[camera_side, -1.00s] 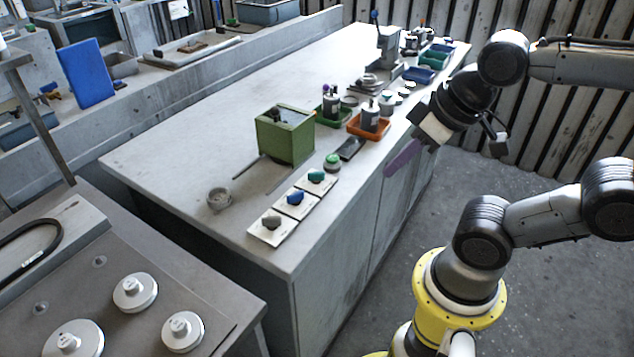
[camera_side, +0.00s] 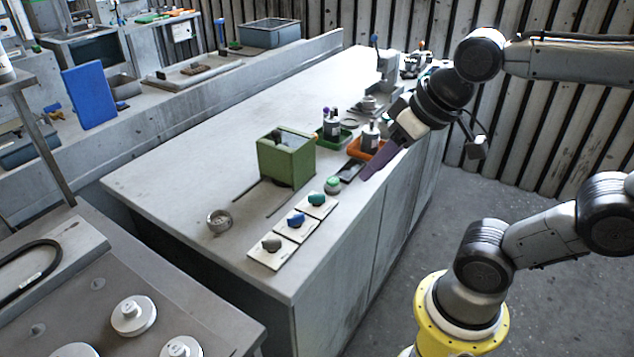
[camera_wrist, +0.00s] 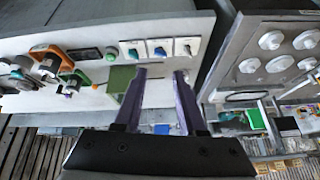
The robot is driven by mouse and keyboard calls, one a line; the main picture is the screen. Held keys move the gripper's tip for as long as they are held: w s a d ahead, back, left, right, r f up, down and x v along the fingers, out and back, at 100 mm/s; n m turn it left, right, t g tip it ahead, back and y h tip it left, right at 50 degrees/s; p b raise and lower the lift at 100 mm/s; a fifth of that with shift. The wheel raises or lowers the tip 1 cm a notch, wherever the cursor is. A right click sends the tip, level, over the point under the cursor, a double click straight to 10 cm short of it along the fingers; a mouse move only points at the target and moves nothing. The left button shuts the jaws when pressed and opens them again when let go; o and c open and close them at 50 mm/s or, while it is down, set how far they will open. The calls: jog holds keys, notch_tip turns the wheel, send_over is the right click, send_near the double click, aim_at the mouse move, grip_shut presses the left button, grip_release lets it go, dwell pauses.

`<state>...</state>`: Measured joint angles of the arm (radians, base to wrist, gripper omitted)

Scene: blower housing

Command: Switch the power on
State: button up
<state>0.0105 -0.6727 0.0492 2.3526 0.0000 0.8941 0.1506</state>
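Three rotary switches on white plates sit in a row on the bench's front edge: a grey knob (camera_side: 271,243), a blue knob (camera_side: 296,219) and a green knob (camera_side: 317,198). A round green button (camera_side: 333,185) sits just beyond them. I cannot tell which one is the power switch. In the wrist view the green (camera_wrist: 133,53), blue (camera_wrist: 160,51) and grey (camera_wrist: 187,49) knobs show beyond the fingertips. My gripper (camera_side: 368,176) is in the air by the bench edge, right of the button and apart from it. Its purple fingers (camera_wrist: 161,73) are spread and empty.
A green box (camera_side: 286,160) stands behind the switches, with a small round dish (camera_side: 219,221) to its left. An orange tray (camera_side: 366,149) and a dark flat device (camera_side: 350,171) lie near my gripper.

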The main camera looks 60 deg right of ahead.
jog(key=w+d+f+m+g, duration=0.1)
jog(key=w+d+m+g, duration=0.1)
jog(key=w, duration=0.7)
jog(key=m+g, duration=0.3)
send_near(317, 194)
jog(key=a, duration=0.2)
jog(key=shift+g, duration=0.5)
jog(key=f, duration=0.1)
jog(key=d+f, duration=0.1)
jog(key=f, duration=0.1)
jog(key=w+d+f, duration=0.1)
jog(key=f, duration=0.1)
jog(key=shift+f, duration=0.1)
jog(key=shift+s+f, duration=0.1)
jog(key=shift+f, duration=1.4)
jog(key=shift+f+n, duration=0.1)
jog(key=shift+n, duration=0.7)
jog(key=n, duration=0.3)
jog(key=shift+s+n, duration=0.15)
jog(key=shift+n, duration=0.15)
jog(key=n, duration=0.6)
jog(key=shift+f, duration=0.1)
jog(key=shift+n, duration=1.1)
jog(key=shift+f, duration=0.45)
